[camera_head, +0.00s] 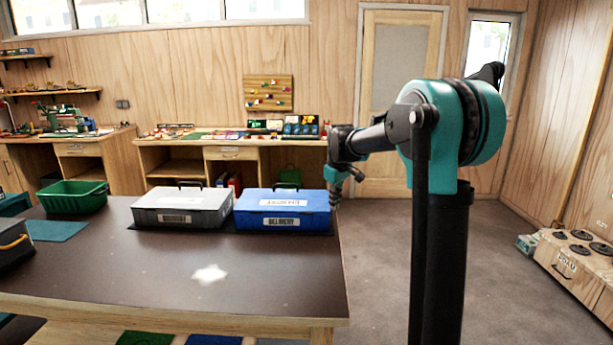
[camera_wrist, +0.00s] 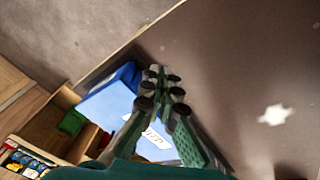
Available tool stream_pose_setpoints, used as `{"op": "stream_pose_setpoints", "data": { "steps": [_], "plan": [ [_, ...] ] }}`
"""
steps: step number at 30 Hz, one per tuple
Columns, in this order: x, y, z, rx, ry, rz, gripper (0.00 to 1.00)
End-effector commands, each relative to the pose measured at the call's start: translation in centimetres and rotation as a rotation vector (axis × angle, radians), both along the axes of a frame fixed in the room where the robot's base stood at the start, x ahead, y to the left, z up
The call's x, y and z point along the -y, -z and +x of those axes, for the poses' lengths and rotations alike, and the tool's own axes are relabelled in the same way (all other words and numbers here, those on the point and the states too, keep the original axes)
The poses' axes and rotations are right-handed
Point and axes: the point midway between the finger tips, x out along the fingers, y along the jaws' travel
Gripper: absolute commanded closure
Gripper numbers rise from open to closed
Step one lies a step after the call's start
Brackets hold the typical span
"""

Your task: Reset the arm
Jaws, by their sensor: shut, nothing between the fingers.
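My arm rises on its column at the right of the head view and reaches left. My gripper (camera_head: 337,186) hangs at its end, by the right end of the blue case on the table. In the wrist view my gripper (camera_wrist: 163,80) has its fingers together with nothing between them. The blue case (camera_head: 283,208) lies closed with a white label on its front. It also shows in the wrist view (camera_wrist: 105,102), partly hidden behind the fingers.
The dark table (camera_head: 120,270) holds a grey case (camera_head: 181,208), a green basket (camera_head: 73,196) and a teal mat (camera_head: 57,230). Its front middle is clear. Workbenches (camera_head: 233,153) line the back wall. A wooden box (camera_head: 575,262) with black discs stands at right. The floor between is open.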

Motion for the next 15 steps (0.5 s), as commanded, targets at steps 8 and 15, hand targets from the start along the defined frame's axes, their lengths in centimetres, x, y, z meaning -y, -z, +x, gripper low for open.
{"op": "stream_pose_setpoints", "data": {
  "steps": [8, 15],
  "plan": [
    [4.9, 5.4, -12.4, 0.050, 0.256, 0.061, 1.00],
    [7.8, 11.3, -23.9, 0.095, 0.473, 0.122, 1.00]
  ]
}}
